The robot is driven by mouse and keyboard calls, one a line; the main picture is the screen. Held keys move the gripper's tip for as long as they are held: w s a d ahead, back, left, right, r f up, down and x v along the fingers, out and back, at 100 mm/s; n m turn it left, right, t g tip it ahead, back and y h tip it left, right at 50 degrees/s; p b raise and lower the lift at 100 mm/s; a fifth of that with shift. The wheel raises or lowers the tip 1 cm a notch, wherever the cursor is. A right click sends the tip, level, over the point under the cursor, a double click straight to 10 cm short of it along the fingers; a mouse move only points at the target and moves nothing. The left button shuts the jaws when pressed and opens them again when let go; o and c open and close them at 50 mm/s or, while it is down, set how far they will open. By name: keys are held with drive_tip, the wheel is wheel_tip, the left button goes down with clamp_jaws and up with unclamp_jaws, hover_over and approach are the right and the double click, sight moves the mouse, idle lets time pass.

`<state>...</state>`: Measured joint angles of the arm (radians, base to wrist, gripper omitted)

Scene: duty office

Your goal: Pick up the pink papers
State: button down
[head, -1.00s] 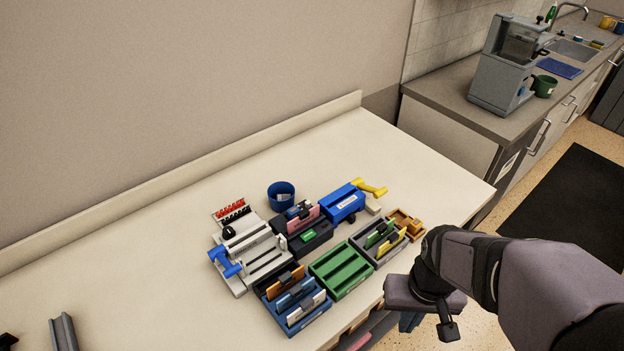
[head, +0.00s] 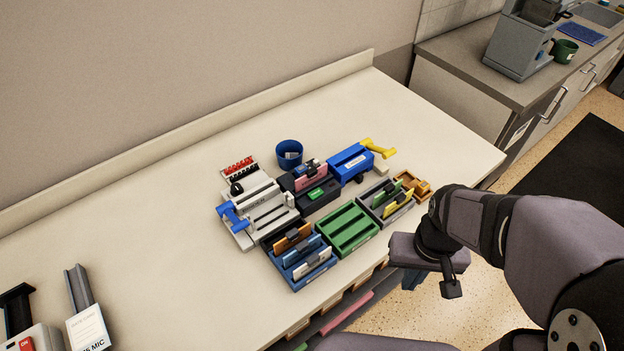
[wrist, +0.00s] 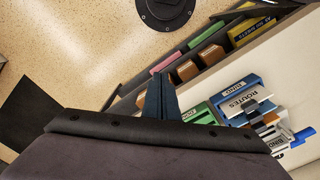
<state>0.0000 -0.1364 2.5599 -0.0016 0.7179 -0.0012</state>
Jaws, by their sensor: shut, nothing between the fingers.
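A pink paper bundle (head: 311,173) with a dark clip stands upright in the rear slot of a black tray (head: 325,201) on the table. Another pink item (head: 347,312) lies on a shelf under the table's front edge; it also shows in the wrist view (wrist: 167,62). I cannot tell whether that one is paper. My gripper (head: 412,281) is off the table's front right edge, well away from the upright pink bundle. Its blue fingers (wrist: 160,98) are shut and empty in the wrist view.
A green tray (head: 350,230), a blue tray with clipped bundles (head: 300,263), a grey tray (head: 384,204) and a blue punch (head: 351,162) crowd around the black tray. A white binding machine (head: 256,213) and blue cup (head: 289,154) stand nearby. The table's left middle is clear.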

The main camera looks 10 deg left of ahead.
drive_tip(key=shift+c, duration=1.2)
unclamp_jaws()
wheel_tip(320, 180, up, 4)
drive_tip(key=n+t+y+b, duration=0.2)
drive_tip(key=n+b, duration=0.5)
drive_tip(key=n, duration=0.2)
hover_over(312, 171)
drive_tip(key=s, duration=0.1)
drive_tip(key=shift+d+p+x, duration=0.2)
drive_tip(key=shift+p+x, duration=0.4)
drive_tip(key=shift+x, duration=0.6)
drive_tip(key=shift+d+p+x, duration=0.15)
drive_tip(key=shift+p+x, duration=0.4)
drive_tip(key=shift+x, duration=0.7)
drive_tip(key=shift+d+p+x, duration=0.2)
drive_tip(key=shift+p+x, duration=0.4)
drive_tip(key=shift+x, duration=0.6)
